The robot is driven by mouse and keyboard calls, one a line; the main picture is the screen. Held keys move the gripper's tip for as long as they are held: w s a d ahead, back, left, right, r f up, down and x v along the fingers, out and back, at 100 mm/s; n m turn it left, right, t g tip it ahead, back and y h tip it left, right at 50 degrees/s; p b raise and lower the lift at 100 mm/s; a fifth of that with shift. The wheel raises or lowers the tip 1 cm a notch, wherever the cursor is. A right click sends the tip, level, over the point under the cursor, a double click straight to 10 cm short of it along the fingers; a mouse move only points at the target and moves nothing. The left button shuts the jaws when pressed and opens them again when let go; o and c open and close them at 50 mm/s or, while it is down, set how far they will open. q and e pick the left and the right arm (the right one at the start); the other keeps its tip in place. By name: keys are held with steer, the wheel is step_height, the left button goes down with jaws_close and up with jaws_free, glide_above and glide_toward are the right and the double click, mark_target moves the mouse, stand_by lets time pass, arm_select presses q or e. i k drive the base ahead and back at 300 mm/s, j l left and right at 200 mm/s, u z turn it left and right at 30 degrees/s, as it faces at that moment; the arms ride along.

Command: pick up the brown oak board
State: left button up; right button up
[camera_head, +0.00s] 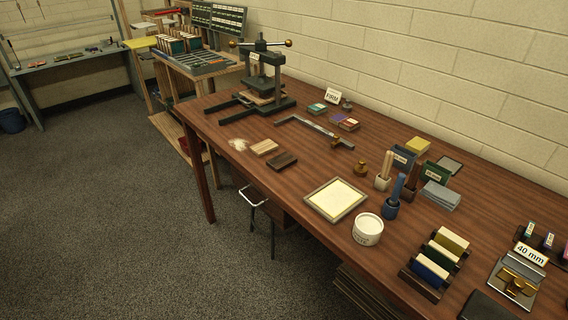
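Two small flat wooden boards lie side by side on the brown wooden table (330,165), left of its middle. One is a light tan board (265,147). The other is a darker brown board (282,160), just in front and to the right of it. I cannot tell from the picture which of them is oak. Something wooden and tan also shows in the base of the black screw press (263,75) behind them. Neither of my grippers is in view.
A whitish patch (238,144) lies left of the boards. A metal square-shaped tool (310,125) lies behind them. A cream-filled tray (335,199) and a white tub (367,229) stand to the right. Grey floor (130,220) is open at the left.

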mark_target(285, 160)
steer(key=j+z, duration=0.1)
steer(key=z, duration=0.65)
steer(key=j+z, duration=0.75)
steer(key=z, duration=0.2)
steer(key=k+j+z, duration=0.2)
steer(key=j, duration=0.25)
steer(key=j+z, duration=0.15)
steer(key=j, duration=0.35)
steer(key=k+j, duration=0.15)
steer(key=j, duration=0.25)
steer(key=k+j, duration=0.1)
steer(key=j, duration=0.3)
steer(key=z, duration=0.05)
